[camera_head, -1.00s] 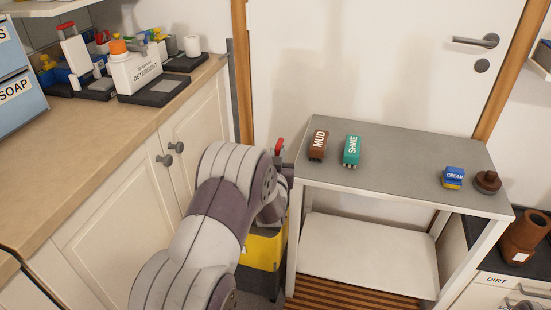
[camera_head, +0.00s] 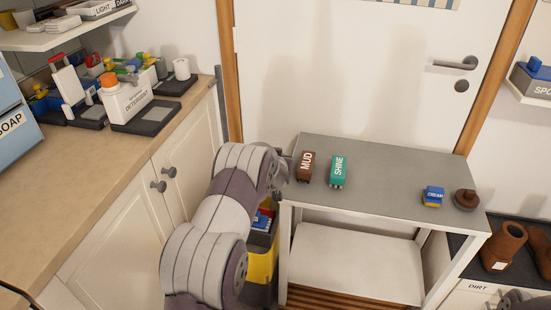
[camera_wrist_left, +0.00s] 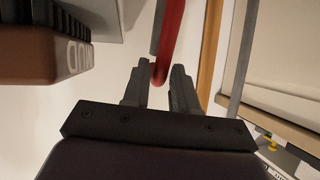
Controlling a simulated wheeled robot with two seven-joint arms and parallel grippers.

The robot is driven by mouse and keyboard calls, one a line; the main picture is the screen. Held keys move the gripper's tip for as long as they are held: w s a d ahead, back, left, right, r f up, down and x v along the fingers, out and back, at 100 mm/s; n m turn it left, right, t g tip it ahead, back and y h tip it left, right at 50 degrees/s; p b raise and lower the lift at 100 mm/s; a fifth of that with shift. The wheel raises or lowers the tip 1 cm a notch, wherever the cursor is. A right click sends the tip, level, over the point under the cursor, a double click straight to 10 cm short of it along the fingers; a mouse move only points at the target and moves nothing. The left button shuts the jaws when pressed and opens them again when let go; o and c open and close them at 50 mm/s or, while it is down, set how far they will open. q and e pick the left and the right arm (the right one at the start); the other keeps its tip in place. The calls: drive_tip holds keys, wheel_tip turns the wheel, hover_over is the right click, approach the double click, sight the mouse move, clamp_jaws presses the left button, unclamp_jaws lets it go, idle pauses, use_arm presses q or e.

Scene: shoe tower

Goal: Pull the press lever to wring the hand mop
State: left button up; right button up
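The press lever's red grip (camera_wrist_left: 170,45) runs down between the two dark fingers of my left gripper (camera_wrist_left: 160,80) in the left wrist view. In the head view my left arm hides the lever and most of the gripper. The yellow and dark mop bucket (camera_head: 261,263) stands low between my arm and the grey table, partly hidden, with something blue inside it. The hand mop cannot be clearly made out. My right gripper is out of view.
The grey table (camera_head: 390,180) stands right beside the bucket. It holds a brown MUD brush (camera_head: 305,166), a green SHINE brush (camera_head: 338,171), a blue CREAM box (camera_head: 433,197) and a brown round item (camera_head: 466,199). The left counter (camera_head: 100,165) and cabinet doors flank my arm.

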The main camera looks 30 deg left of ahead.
use_arm(q)
drive_tip(key=p+v, duration=0.1)
drive_tip(key=v, duration=1.1)
drive_tip(key=shift+s+r, duration=0.15)
drive_tip(key=shift+s, duration=0.1)
drive_tip(key=shift+d, duration=0.15)
